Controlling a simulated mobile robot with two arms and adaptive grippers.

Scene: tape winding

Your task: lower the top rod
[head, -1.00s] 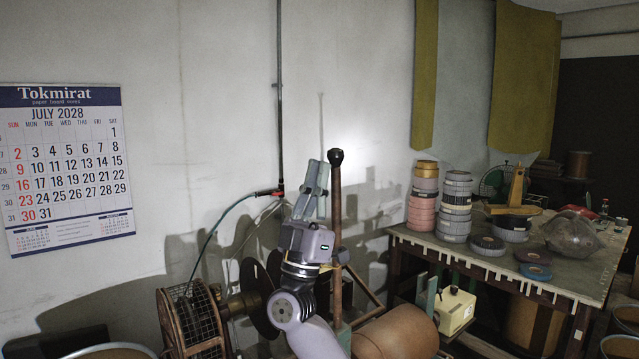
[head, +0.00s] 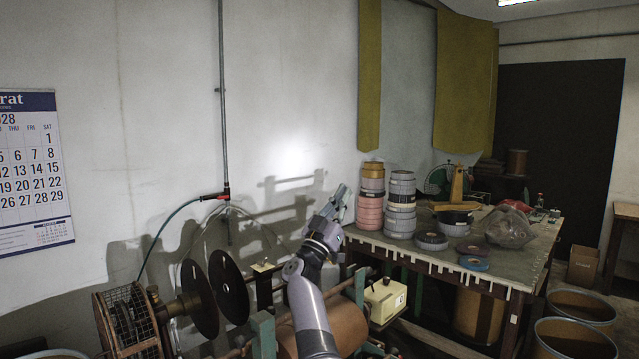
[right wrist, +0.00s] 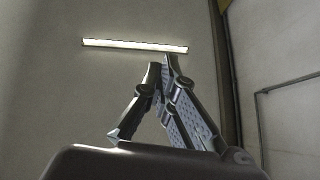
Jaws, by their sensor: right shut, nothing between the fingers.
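The winding machine stands at the bottom centre of the head view, with a big brown roll (head: 340,325) between green posts (head: 263,335). A thin bar (head: 338,287) runs slanting along above the roll, partly behind my right arm. I take it for the top rod but cannot be sure. No rod stands upright above the machine. My right gripper (head: 342,193) is above the machine, shut and empty, pointing up in front of the wall. In the right wrist view its fingers (right wrist: 162,65) meet against the ceiling, with no rod there. My left gripper is out of view.
Two dark discs (head: 215,292) and a wire cage (head: 130,322) stand left of the roll. A table (head: 490,265) with stacked tape rolls (head: 402,205) is on the right. A cream box (head: 385,299) is beside the machine. Drums (head: 575,340) stand at lower right.

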